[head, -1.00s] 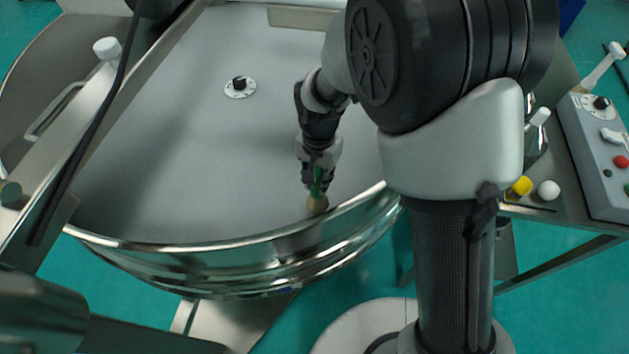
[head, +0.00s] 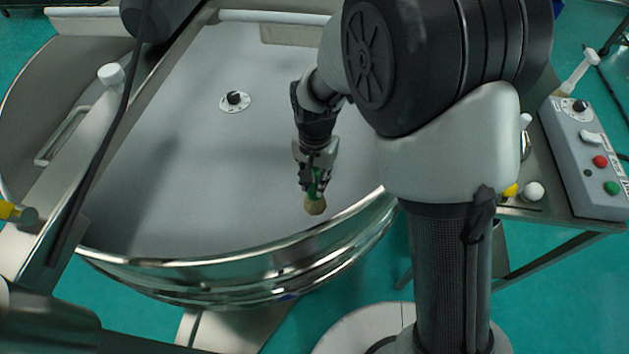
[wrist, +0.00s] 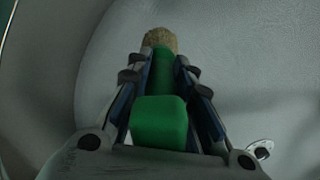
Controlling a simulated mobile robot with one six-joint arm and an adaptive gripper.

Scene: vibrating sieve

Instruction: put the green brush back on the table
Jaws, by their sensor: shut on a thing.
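The green brush (head: 315,203) has a green handle and tan bristles. My gripper (head: 316,178) is shut on its handle, with the bristles pointing down over the sieve's grey surface near the front rim. In the wrist view the green handle (wrist: 160,122) lies between the two fingers (wrist: 160,85), and the tan bristles stick out beyond the tips. Whether the bristles touch the surface, I cannot tell. The table (head: 563,216) is at the right, partly hidden behind my arm.
The round metal sieve (head: 290,262) has a raised shiny rim. A black knob (head: 235,98) stands on its surface. On the table are a grey control box (head: 590,160), a white ball-like thing (head: 533,191) and a yellow thing (head: 511,190) partly hidden by my arm.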

